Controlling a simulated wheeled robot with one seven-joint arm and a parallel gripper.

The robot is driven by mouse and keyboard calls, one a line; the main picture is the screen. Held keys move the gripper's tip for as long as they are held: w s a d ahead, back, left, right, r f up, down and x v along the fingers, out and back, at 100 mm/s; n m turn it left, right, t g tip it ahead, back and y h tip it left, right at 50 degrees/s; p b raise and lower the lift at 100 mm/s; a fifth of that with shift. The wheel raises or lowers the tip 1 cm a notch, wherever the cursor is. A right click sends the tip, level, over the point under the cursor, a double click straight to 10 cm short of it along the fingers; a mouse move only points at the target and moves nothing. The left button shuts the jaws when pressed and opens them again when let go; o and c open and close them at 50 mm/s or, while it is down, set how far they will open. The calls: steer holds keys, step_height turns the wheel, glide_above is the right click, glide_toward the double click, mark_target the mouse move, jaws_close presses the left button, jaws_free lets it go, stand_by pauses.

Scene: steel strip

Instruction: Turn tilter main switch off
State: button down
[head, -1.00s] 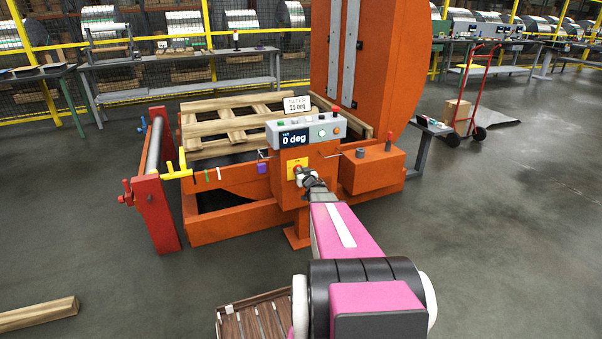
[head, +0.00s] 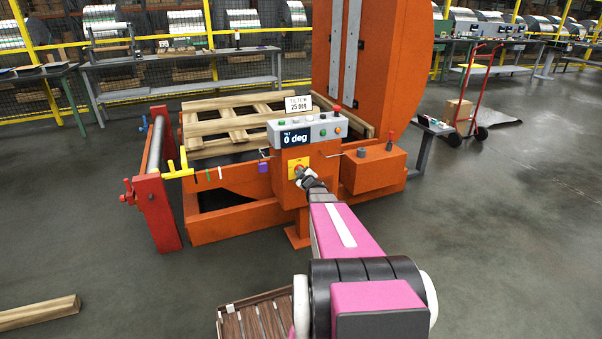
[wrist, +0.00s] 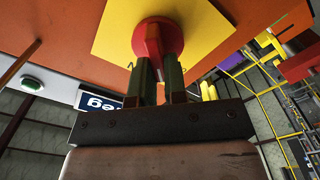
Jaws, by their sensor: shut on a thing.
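The tilter's main switch is a red rotary knob (wrist: 157,42) on a yellow plate (head: 297,169) on the front of the orange tilter pedestal. In the wrist view, the yellow plate (wrist: 110,42) lies behind the knob. My gripper (wrist: 160,75) is shut on the red knob, one dark finger on each side. In the head view my gripper (head: 301,176) reaches the plate and partly hides the knob. The display (head: 296,138) above reads 0 deg. The knob's exact off or on marking is not readable.
The control box (head: 328,129) above the switch carries several buttons and a red emergency button. A purple padlock (head: 263,167) hangs left of the plate. A wooden pallet (head: 228,124) lies on the tilter.

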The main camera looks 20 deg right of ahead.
steer(key=n, duration=0.6)
steer(key=f+n, duration=0.1)
steer(key=n, duration=0.1)
steer(key=shift+a+n, duration=0.2)
steer(key=shift+n, duration=0.2)
stand_by(0.4)
steer(key=c, duration=1.2)
jaws_free()
steer(key=shift+o, duration=0.2)
steer(key=shift+s, duration=0.15)
steer(key=s, duration=1)
steer(key=shift+s+d, duration=0.2)
steer(key=shift+s, duration=0.1)
